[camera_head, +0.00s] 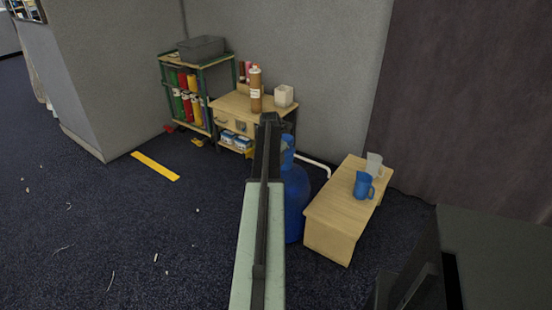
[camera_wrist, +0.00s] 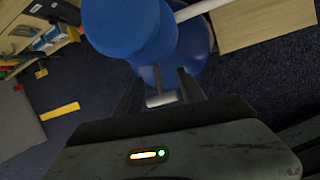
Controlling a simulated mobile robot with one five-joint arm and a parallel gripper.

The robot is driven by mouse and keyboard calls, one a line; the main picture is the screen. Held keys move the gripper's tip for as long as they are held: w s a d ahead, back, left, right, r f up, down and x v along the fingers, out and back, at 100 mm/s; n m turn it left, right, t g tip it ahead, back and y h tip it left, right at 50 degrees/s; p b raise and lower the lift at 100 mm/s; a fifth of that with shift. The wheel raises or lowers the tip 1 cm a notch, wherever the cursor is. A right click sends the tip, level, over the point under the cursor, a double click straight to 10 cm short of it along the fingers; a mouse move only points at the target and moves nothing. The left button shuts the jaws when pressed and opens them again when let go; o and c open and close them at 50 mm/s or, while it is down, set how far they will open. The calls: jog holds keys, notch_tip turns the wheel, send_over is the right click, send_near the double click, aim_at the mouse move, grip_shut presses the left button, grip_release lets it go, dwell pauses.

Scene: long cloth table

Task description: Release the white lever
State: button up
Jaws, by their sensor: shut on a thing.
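A big blue bottle (camera_head: 296,195) with a blue top (camera_head: 287,150) stands on the carpet, partly hidden behind my arm in the head view. In the wrist view the blue top (camera_wrist: 130,25) fills the upper middle, with the round blue body (camera_wrist: 195,60) below it. A short pale bar, which looks like the white lever (camera_wrist: 161,100), lies between the fingers of my gripper (camera_wrist: 160,92). My gripper is shut on it, beside the bottle. The fingertips are dark and partly hidden in shadow.
A white tube (camera_head: 314,161) sticks out right from the bottle's top. A low wooden bench (camera_head: 325,217) with a blue mug (camera_head: 363,185) and a pale mug (camera_head: 374,163) stands close on the right. A wooden cabinet (camera_head: 226,115) stands behind. Carpet on the left is mostly clear.

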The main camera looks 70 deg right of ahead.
jog(key=o, duration=1.3)
jog(key=shift+o, duration=0.2)
jog(key=shift+r, duration=0.1)
jog(key=p+v, duration=0.7)
jog(key=shift+r, duration=0.3)
jog(key=shift+a, duration=0.1)
jog(key=shift+w, duration=0.1)
